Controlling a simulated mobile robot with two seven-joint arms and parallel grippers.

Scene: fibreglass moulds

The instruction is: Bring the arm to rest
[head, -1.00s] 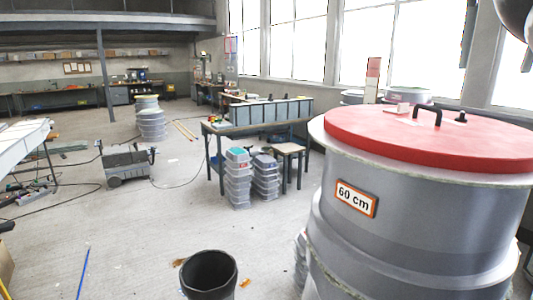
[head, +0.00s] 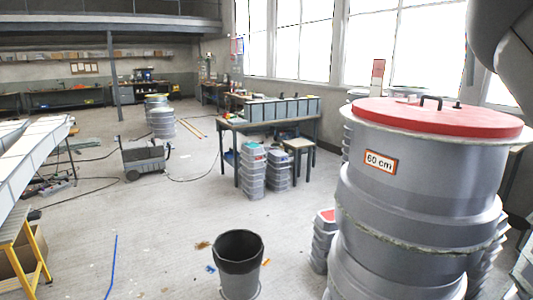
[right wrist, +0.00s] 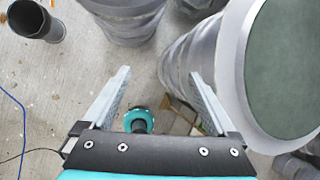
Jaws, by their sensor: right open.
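My right gripper (right wrist: 160,75) shows in the right wrist view with its two fingers wide apart, pointing down over the floor. Nothing is held between the fingers. A small teal and black part shows low between them; I cannot tell what it is. A dark grey link of my arm (head: 505,45) fills the top right corner of the head view. My left gripper is in neither view.
A tall grey mould stack with a red lid (head: 440,117) and a "60 cm" label stands at right. A dark bucket (head: 239,250) stands in front. A round mould with a green face (right wrist: 290,70) is right of the gripper. Floor at centre left is mostly clear.

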